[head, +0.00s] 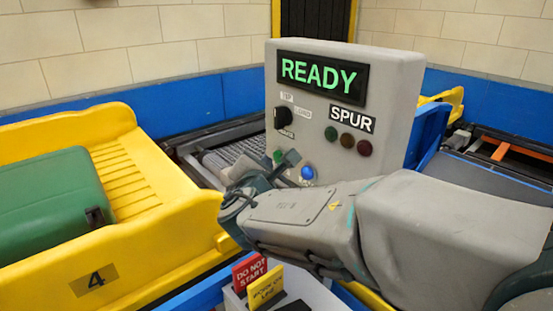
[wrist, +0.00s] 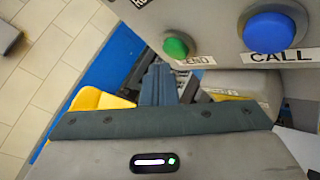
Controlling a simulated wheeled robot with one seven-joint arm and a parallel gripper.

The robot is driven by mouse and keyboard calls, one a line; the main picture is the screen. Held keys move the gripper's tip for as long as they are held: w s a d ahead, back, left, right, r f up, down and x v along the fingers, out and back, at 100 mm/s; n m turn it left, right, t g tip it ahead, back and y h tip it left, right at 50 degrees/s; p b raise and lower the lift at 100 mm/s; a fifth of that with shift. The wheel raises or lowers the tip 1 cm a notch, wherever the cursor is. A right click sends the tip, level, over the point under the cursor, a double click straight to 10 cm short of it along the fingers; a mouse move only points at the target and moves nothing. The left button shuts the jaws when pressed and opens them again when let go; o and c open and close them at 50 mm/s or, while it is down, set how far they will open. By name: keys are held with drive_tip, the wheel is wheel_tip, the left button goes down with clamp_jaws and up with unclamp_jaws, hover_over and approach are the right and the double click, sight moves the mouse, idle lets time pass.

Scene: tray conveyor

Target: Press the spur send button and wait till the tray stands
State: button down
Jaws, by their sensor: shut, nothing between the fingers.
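The grey spur control box (head: 400,95) shows READY in green on its display (head: 322,73). The green send button (head: 278,157) is low on its face; in the wrist view it (wrist: 176,46) sits above a partly hidden label ending in END. My gripper (head: 291,158) is shut and empty, its tips close beside the green button; they (wrist: 157,68) show just below and left of it in the wrist view. I cannot tell whether they touch it. A yellow tray (head: 165,245) marked 4 stands at left with a green case (head: 52,205) in it.
A blue CALL button (head: 307,172) sits right of the green one. A black selector knob (head: 283,117) and three dark lamps (head: 347,140) are above. Roller conveyor (head: 235,155) runs behind the box. Red (head: 249,271) and yellow (head: 265,288) cards stand in a holder below my arm.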

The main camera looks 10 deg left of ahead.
drive_tip(key=shift+w+d, duration=0.2)
drive_tip(key=shift+w, duration=0.05)
drive_tip(key=shift+w+d+b, duration=0.35)
drive_tip(key=shift+w+b, duration=0.05)
drive_tip(key=shift+b, duration=0.1)
idle(0.9)
drive_tip(key=shift+s, duration=0.1)
drive_tip(key=shift+s+a, duration=0.55)
drive_tip(key=shift+s, duration=0.05)
